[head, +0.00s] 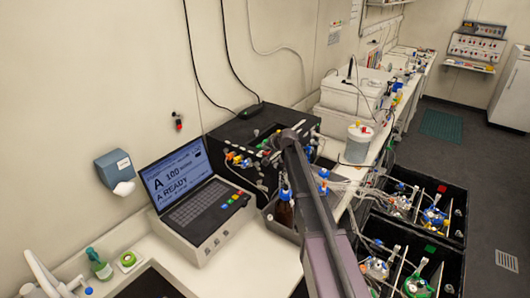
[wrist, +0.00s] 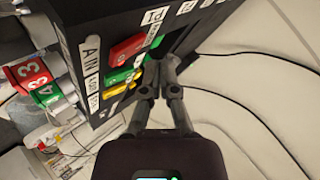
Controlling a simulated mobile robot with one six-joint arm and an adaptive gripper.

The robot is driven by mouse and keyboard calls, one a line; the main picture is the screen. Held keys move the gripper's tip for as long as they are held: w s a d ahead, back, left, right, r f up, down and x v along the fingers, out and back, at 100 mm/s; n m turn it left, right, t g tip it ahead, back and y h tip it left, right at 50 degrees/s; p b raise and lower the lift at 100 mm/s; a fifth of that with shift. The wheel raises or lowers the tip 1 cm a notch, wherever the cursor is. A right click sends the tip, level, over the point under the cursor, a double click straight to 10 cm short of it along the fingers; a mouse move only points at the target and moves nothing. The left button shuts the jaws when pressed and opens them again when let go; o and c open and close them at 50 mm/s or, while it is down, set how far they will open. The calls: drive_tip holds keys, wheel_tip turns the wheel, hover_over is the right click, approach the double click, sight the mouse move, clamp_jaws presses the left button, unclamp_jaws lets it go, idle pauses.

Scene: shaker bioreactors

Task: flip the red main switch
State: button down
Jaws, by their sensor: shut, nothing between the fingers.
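In the wrist view a red block-shaped part (wrist: 125,49) sits on the labelled face of a black box (wrist: 100,18); it may be the red main switch, but I cannot be sure. Green and yellow parts sit just below it. My gripper (wrist: 163,64) is shut and empty, its fingertips close to the box's edge, right of and a little below the red part. I cannot tell whether the tips touch the box. In the head view the black box (head: 222,139) stands against the wall, and my arm covers part of its front; the fingertips are not clear there.
A laptop-like device (head: 195,205) stands left of the black box. A brown bottle (head: 284,208) stands close to my arm. Black crates with vessels (head: 437,216) are at the right. White boxes (head: 350,93) stand behind. Black cables (head: 190,40) hang on the wall.

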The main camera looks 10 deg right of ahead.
sight(267, 153)
drive_tip(key=shift+r, duration=0.1)
drive_tip(key=shift+s+d+r+p, duration=0.1)
drive_tip(key=shift+r+p, duration=1.1)
drive_tip(key=shift+p, duration=0.05)
drive_tip(key=shift+s+d+r+p, duration=0.1)
drive_tip(key=shift+r+p, duration=1.1)
drive_tip(key=shift+p, duration=0.05)
drive_tip(key=s+d+f+n+g+h+b, duration=0.1)
drive_tip(key=s+f+b, duration=0.6)
drive_tip(key=s, duration=0.7)
drive_tip(key=s+d+f+n+g+h+b, duration=0.2)
drive_tip(key=s+f+g+b, duration=0.3)
drive_tip(key=s+f, duration=0.7)
drive_tip(key=s+d+f+n+g+h+b, duration=0.1)
drive_tip(key=s+d+f+g+b, duration=0.2)
drive_tip(key=s+f+b, duration=0.6)
drive_tip(key=s+f, duration=0.1)
drive_tip(key=s, duration=0.7)
drive_tip(key=shift+s+h+b, duration=0.2)
drive_tip(key=shift+h+b, duration=0.15)
drive_tip(key=shift+h, duration=0.05)
